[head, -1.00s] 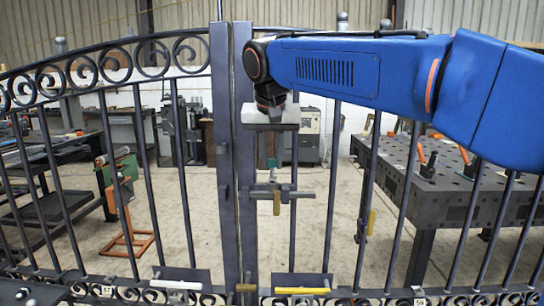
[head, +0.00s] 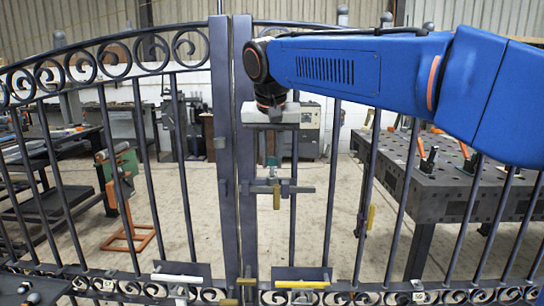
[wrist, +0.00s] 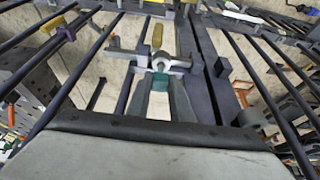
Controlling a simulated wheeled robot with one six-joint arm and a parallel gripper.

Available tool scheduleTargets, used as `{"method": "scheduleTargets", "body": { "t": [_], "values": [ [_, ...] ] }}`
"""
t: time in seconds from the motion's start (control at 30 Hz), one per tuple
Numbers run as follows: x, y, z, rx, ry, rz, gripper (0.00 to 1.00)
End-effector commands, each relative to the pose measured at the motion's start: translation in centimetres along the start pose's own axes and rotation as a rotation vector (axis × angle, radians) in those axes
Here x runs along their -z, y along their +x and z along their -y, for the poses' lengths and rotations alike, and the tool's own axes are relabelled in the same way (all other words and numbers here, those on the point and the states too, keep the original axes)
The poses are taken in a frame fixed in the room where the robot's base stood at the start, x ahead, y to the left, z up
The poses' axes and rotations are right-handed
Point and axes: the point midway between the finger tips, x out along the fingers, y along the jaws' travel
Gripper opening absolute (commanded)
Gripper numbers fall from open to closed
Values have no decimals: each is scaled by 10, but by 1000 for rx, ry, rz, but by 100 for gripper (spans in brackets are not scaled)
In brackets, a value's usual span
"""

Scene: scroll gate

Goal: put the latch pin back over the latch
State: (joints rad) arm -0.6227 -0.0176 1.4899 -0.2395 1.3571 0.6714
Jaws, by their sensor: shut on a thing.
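My gripper (wrist: 162,84) points down at the right-hand centre post of the gate and is shut on the latch pin (wrist: 162,63), a grey piece with a rounded, ring-like end. A teal patch shows between the fingers. In the head view my gripper (head: 272,162) is just above the grey horizontal latch bar (head: 297,190), which has a yellow tab (head: 277,201) hanging below it. In the wrist view the bar (wrist: 128,50) crosses close to the pin's end. I cannot tell whether the pin touches the latch or fits around it.
The closed gate leaves meet at two dark posts (head: 221,140), with upright bars on either side. Yellow (head: 302,284) and white (head: 177,278) handles lie along the lower rail. Behind the gate stand a dark work table (head: 430,190) and machines (head: 310,125).

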Motion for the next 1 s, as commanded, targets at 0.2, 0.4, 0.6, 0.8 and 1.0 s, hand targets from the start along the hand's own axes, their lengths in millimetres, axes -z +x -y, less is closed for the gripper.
{"method": "scheduleTargets", "body": {
  "t": [0.2, 0.4, 0.6, 0.8, 1.0],
  "values": [
    [-1, 2, 0, 0, 0, 0, 0],
    [-2, 4, 0, 0, 0, -1, 0],
    [-3, 7, 0, 0, 0, -1, 0],
    [-4, 9, 0, 0, 0, 0, 0],
    [-5, 11, 0, 0, 0, 0, 0]
  ]
}}
